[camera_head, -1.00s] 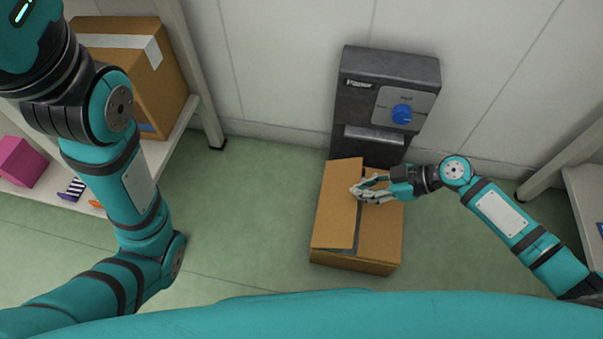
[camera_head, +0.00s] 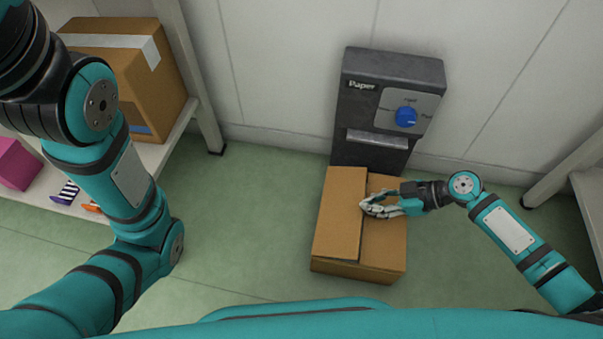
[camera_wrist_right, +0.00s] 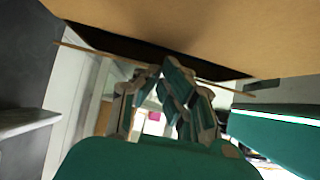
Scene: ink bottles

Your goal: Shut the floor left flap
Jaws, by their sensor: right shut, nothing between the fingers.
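The brown cardboard box (camera_head: 350,269) stands on the floor in front of the paper machine. Its left flap (camera_head: 338,212) lies over the left half of the top and looks flat or nearly flat. The right flap (camera_head: 385,240) covers the right half, and the two meet along a seam. My right gripper (camera_head: 366,207) is shut and empty, with its fingertips at the seam, over the right flap. In the right wrist view its fingers (camera_wrist_right: 155,85) are close to a cardboard edge, with a dark gap under a broad cardboard surface. My left gripper is out of view.
The dark paper machine (camera_head: 375,115) with a blue knob (camera_head: 406,117) stands at the wall just behind the box. A shelf at the left holds a taped carton (camera_head: 130,80) and a pink box (camera_head: 15,165). Green floor is clear left of the box.

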